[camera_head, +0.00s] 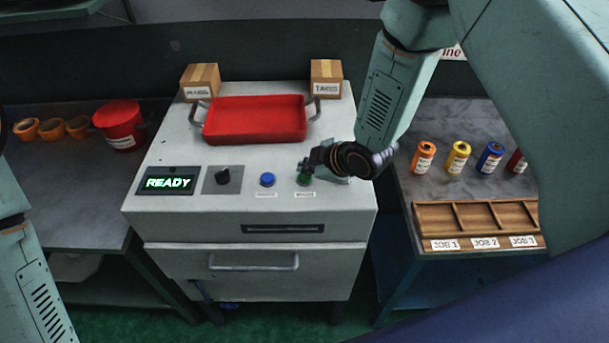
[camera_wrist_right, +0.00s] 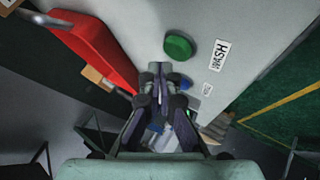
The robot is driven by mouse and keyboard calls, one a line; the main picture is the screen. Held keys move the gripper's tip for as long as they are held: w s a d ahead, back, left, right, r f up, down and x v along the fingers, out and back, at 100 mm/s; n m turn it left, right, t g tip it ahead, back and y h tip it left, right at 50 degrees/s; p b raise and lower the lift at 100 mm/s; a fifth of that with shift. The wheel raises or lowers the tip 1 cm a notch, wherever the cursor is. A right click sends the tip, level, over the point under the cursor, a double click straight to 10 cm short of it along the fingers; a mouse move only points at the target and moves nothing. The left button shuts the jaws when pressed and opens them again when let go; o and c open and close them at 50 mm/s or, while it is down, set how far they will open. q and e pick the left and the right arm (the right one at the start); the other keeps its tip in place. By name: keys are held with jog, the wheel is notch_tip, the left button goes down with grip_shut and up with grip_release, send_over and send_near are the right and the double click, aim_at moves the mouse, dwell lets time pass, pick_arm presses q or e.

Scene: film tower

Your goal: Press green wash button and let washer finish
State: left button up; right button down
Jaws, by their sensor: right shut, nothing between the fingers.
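The washer (camera_head: 340,215) is a pale grey cabinet with a lit display (camera_head: 168,182) reading READY. The green wash button (camera_head: 305,179) sits at the right of its panel, partly hidden by my right gripper (camera_head: 306,167). In the right wrist view the round green button (camera_wrist_right: 178,46) lies just beyond the fingertips, beside a label reading WASH (camera_wrist_right: 218,55). My right gripper's fingers (camera_wrist_right: 160,68) are closed together and empty. I cannot tell whether they touch the button. My left arm shows at the left edge, but its gripper is out of view.
A blue button (camera_head: 267,180) and a black knob (camera_head: 222,175) sit left of the green one. A red tray (camera_head: 255,120) and two boxes (camera_head: 200,80) are on the washer top. Right is a bench with film canisters (camera_head: 424,157) and a wooden rack (camera_head: 432,219). A red bucket (camera_head: 121,124) stands left.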

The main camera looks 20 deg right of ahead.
jog(key=shift+s+r, duration=0.1)
jog(key=shift+s, duration=0.05)
jog(key=shift+w+d, duration=0.1)
jog(key=shift+w, duration=0.15)
jog(key=shift+f, duration=0.2)
jog(key=shift+s+f+b, duration=0.2)
jog(key=shift+s+b, duration=0.1)
jog(key=shift+s, duration=0.1)
jog(key=shift+w+f, duration=0.1)
jog(key=shift+w, duration=0.15)
jog(key=shift+s, duration=0.2)
jog(key=shift+w+f, duration=0.2)
jog(key=shift+f, duration=0.15)
jog(key=shift+s+b, duration=0.15)
jog(key=shift+b, duration=0.15)
